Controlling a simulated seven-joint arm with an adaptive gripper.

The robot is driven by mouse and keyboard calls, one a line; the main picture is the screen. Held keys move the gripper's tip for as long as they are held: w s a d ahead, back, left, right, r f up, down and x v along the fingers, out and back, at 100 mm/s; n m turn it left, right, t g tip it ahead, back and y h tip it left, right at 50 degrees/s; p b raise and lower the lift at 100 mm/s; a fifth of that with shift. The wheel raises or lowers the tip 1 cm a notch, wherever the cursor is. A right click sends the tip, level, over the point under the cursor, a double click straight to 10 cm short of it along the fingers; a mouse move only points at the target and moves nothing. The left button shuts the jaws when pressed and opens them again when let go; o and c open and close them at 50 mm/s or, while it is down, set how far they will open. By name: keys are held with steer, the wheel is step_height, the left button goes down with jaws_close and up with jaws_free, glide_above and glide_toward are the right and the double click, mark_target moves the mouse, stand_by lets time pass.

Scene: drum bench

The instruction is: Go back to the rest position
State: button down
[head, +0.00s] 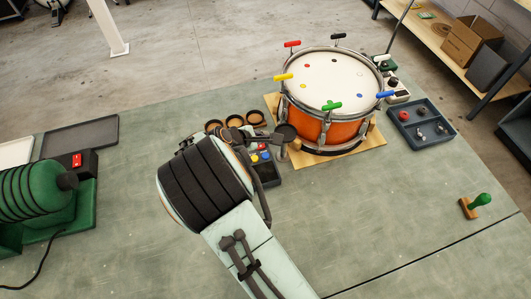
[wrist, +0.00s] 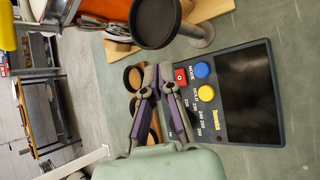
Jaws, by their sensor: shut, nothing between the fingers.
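My gripper (wrist: 157,72) shows in the wrist view with its two fingers together at the tips and nothing between them. It is over the bench, beside a dark meter (wrist: 245,92) with a black screen and red, blue and yellow buttons. In the head view my arm hides most of the gripper and part of the meter (head: 267,172). An orange drum (head: 335,82) with a white head stands to the right of my gripper, apart from it. Red, black, yellow, green and blue T-handles stand around its rim.
A dark round disc (wrist: 156,20) on a metal post stands close to my gripper. Round brown-rimmed cups (head: 234,121) are behind it. A blue-grey tray (head: 421,132) and a green-handled stamp (head: 475,205) are at right, a green machine (head: 40,200) at left. The front right bench is clear.

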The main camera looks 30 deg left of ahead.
steer(key=shift+w+d+r, duration=0.1)
steer(key=s+d+r+m+g, duration=0.25)
steer(key=d+r+m, duration=0.35)
steer(key=d, duration=0.4)
steer(key=s+d+r+m+g, duration=0.2)
steer(key=d+r+m+g, duration=0.2)
steer(key=d+m, duration=0.45)
steer(key=s+d+r+m+g+y, duration=0.1)
steer(key=s+d+m, duration=0.3)
steer(key=s, duration=0.5)
steer(key=s+d+r+m+g+y, duration=0.1)
steer(key=s+d+m, duration=0.4)
steer(key=s, duration=0.5)
steer(key=shift+s+d+r+g, duration=0.2)
steer(key=shift+d+r+g, duration=0.15)
steer(key=shift+d+r, duration=0.7)
steer(key=shift+d+f+m, duration=0.15)
steer(key=shift+m, duration=0.1)
